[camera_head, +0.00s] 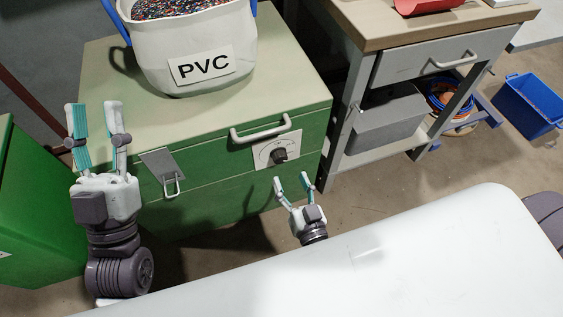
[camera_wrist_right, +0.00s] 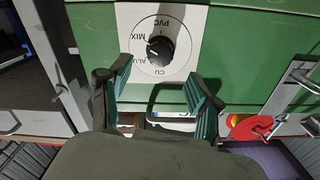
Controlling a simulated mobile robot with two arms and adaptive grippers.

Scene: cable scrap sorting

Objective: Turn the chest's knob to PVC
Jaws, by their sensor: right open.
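The chest (camera_head: 225,180) is green with a pale lid. Its black knob (camera_head: 279,156) sits on a white dial plate (camera_head: 262,155) at the right of the front. In the right wrist view the knob (camera_wrist_right: 158,49) is ringed by the labels CU, ALU, MIX and PVC, which appear upside down. I cannot tell for sure which label the knob points to. My right gripper (camera_head: 292,178) is open and empty in front of the knob, with its fingers apart from it. My left gripper (camera_head: 95,106) is open and empty, raised left of the chest's front.
A white bin labelled PVC (camera_head: 205,66), full of coloured granules, stands on the lid. A handle (camera_head: 260,130) is above the dial and a metal latch (camera_head: 162,172) is to its left. A workbench (camera_head: 400,30) stands to the right, with a blue crate (camera_head: 530,105) beyond.

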